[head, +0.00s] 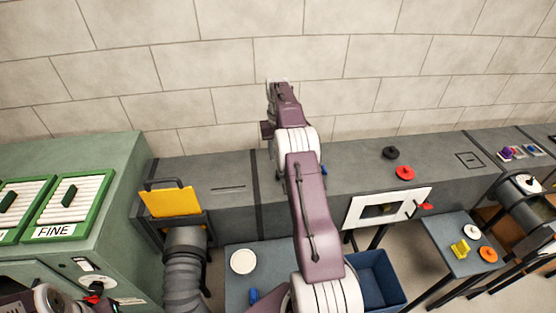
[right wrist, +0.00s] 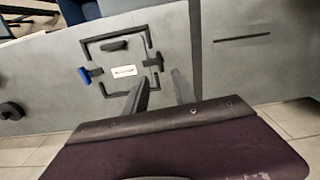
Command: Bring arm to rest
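My right arm rises from the bottom middle of the head view and reaches over the grey duct (head: 350,180) toward the tiled wall. Its fingers are not clear in the head view. In the right wrist view my right gripper (right wrist: 160,82) has its two dark fingers apart with nothing between them. It hangs above the duct, near a black-edged hatch (right wrist: 112,84) with a small pale label and a blue-ended latch (right wrist: 85,76). Part of my left arm shows in the lower left corner of the head view; its gripper fingers cannot be made out.
A green cabinet (head: 115,175) marked FINE stands left. A yellow flap (head: 168,202) sits above a flexible hose (head: 184,265). Black (head: 390,153) and red (head: 405,173) knobs lie on the duct. A blue bin (head: 378,280) and a small table (head: 462,262) stand in front.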

